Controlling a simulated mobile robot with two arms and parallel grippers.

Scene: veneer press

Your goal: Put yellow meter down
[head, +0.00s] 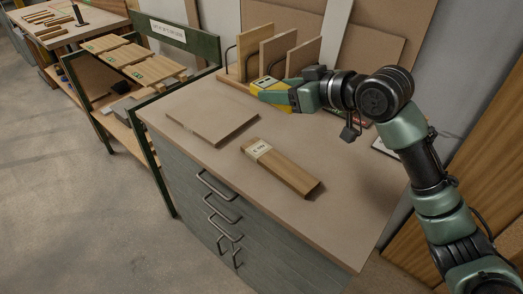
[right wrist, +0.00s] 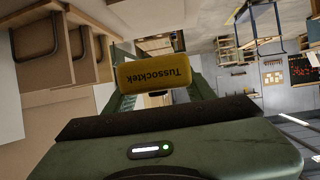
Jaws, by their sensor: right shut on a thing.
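The yellow meter (head: 265,85) is at the left end of my right gripper (head: 277,93) in the head view, over the back of the cabinet top (head: 205,164), in front of the panel rack. My right gripper is shut on it. In the right wrist view the meter (right wrist: 153,73) shows a yellow face with the upside-down word "Tussocktek", just beyond the gripper body. I cannot tell whether the meter touches the cabinet top. My left gripper is not in view.
A flat board (head: 213,122) and a labelled wood block (head: 282,168) lie on the cabinet top. Upright panels (head: 273,52) stand in a rack behind the meter. A green-framed rack with boards (head: 135,62) stands at left. The cabinet top's front right is clear.

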